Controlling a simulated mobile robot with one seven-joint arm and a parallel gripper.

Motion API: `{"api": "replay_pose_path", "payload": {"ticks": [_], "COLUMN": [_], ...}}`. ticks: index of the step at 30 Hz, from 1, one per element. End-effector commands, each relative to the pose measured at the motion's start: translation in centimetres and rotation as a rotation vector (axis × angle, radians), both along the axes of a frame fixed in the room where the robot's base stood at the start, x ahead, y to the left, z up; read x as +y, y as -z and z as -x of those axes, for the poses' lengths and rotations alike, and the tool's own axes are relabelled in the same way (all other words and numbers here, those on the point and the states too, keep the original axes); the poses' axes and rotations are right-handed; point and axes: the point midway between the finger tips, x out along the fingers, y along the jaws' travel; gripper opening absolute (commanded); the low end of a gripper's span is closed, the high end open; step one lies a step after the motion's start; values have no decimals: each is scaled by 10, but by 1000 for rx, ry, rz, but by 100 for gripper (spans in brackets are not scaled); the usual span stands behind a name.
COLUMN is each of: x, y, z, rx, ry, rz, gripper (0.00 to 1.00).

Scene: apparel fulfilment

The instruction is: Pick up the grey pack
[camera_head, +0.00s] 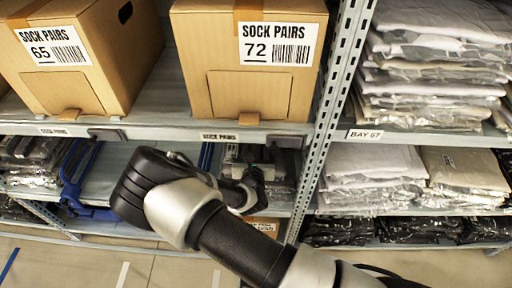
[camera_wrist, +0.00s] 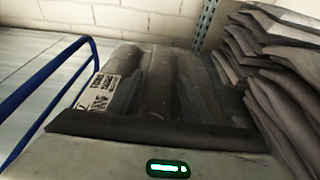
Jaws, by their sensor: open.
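A dark grey pack in clear wrap (camera_wrist: 185,85), with a white printed label at its left, lies flat on the shelf straight ahead in the wrist view. My gripper (camera_wrist: 155,130) shows at the bottom of that view as a dark bar and a pale body with a green light. It is open and in front of the pack's near edge; I cannot tell whether they touch. In the head view my gripper (camera_head: 254,187) reaches into the middle shelf bay, under the box marked 72. My arm hides part of that bay.
A stack of grey packs (camera_wrist: 275,60) stands close on the right in the wrist view. A blue rail frame (camera_wrist: 45,95) runs along the left, with bare shelf beyond. Boxes 65 (camera_head: 50,85) and 72 (camera_head: 222,95) sit on the shelf above. A perforated upright (camera_head: 335,110) bounds the bay.

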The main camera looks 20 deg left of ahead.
Motion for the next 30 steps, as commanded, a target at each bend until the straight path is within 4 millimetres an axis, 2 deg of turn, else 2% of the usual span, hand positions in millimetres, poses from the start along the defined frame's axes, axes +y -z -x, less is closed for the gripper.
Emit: {"api": "replay_pose_path", "payload": {"ticks": [3, 10, 18, 26, 30], "x": [2, 2, 2, 2, 2], "y": [3, 3, 3, 1, -7], "z": [-9, -10, -10, -10, -11], "rx": [0, 0, 0, -1, -1], "ry": [1, 1, 1, 2, 2], "rz": [0, -1, -1, -2, -3], "gripper": [45, 45, 3, 3, 3]}}
